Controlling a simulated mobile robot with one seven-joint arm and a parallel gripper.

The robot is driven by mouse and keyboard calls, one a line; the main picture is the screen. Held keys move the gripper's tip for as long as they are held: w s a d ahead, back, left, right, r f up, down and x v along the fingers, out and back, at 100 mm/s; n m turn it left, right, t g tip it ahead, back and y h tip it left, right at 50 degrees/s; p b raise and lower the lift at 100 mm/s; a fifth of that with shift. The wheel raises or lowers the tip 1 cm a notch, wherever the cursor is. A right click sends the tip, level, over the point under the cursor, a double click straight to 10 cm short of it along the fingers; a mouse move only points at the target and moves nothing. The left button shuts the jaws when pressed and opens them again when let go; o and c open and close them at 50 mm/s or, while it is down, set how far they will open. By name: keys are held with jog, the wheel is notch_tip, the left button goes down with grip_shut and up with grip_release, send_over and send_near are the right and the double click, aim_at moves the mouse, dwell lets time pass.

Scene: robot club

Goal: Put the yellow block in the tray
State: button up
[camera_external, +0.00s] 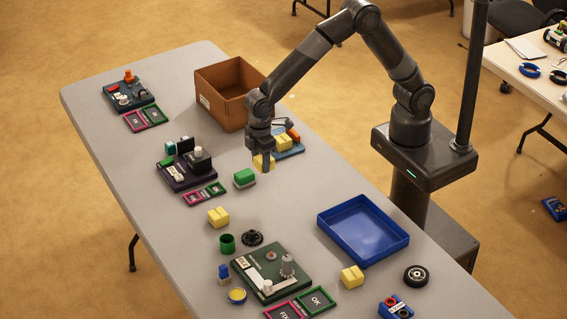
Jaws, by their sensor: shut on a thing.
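My gripper (266,163) points down over the middle of the grey table and is shut on a yellow block (258,161). The block looks to be near table height; I cannot tell whether it touches anything below. The blue tray (325,226) lies to the right and nearer the camera, and it is empty. Other yellow blocks are in view: one (218,217) on the table at left of centre, one (352,277) just in front of the tray, and one (283,143) on a blue board (293,152) behind my gripper.
A green block (244,178) sits close to my gripper, nearer the camera. An open cardboard box (223,106) stands behind. Boards with parts (185,170) (247,271), a green cup (227,243), a gear (252,238) and a wheel (416,276) lie around. Bare table lies between gripper and tray.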

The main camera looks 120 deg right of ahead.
jog(key=shift+d+r, duration=0.1)
jog(key=shift+d, duration=0.1)
jog(key=shift+s+a, duration=0.15)
jog(key=s+a, duration=0.7)
jog(key=a, duration=0.6)
send_over(360, 236)
jog(key=f, duration=0.6)
jog(key=shift+d, duration=0.35)
jog(key=shift+a+f, duration=0.2)
jog(key=shift+f, duration=1.95)
jog(key=shift+f, duration=0.1)
